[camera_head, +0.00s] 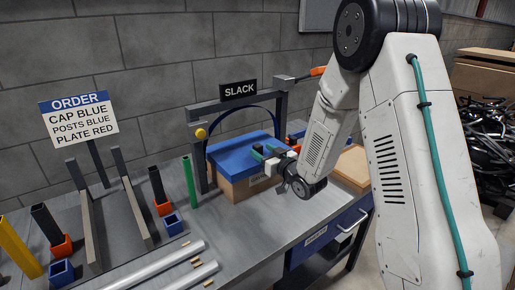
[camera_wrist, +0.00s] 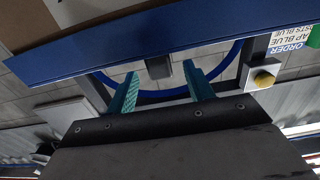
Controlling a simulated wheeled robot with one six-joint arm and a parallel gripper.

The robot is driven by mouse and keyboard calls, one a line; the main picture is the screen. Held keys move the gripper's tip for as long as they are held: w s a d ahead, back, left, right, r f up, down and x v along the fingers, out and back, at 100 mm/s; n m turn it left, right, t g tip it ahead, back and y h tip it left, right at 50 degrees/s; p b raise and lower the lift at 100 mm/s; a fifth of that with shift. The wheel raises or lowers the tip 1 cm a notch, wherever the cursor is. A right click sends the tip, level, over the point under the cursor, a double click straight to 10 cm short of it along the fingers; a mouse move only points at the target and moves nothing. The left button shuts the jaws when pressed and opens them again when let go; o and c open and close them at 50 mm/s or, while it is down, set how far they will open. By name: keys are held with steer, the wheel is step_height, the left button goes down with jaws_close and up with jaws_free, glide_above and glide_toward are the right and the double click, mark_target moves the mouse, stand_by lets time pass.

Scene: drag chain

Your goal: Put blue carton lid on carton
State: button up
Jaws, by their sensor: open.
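The blue carton lid (camera_head: 236,150) lies on top of the brown carton (camera_head: 240,189) on the bench, covering its top. Its blue side also shows as a long band across the wrist view (camera_wrist: 160,42), with a little brown carton (camera_wrist: 15,22) beyond it at upper left. My gripper (camera_head: 264,156) is at the lid's right front edge. Its two teal fingers are apart with nothing between them (camera_wrist: 158,82), and their tips reach close to the lid's edge. I cannot tell whether they touch it. My gripper and wrist hide part of the carton's right side.
A grey frame with a SLACK sign (camera_head: 239,89) and a dark blue loop stands behind the carton. A green post (camera_head: 189,182) stands left of it. Further left are rails, other posts and an order sign (camera_head: 79,118). Metal tubes (camera_head: 160,265) lie in front. A tan box (camera_head: 352,166) is at right.

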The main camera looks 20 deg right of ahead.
steer(key=shift+v, duration=1.5)
steer(key=shift+r, duration=0.25)
steer(key=s+d+r+m+g+h, duration=0.25)
steer(key=s+r+g+h, duration=0.4)
steer(key=s+r, duration=0.4)
steer(key=s+a+r+m+g, duration=0.1)
steer(key=s+g, duration=0.8)
steer(key=s, duration=2.2)
steer(key=shift+a+r+y, duration=0.45)
steer(key=shift+a+r, duration=0.05)
steer(key=shift+a, duration=0.35)
steer(key=shift+g, duration=0.25)
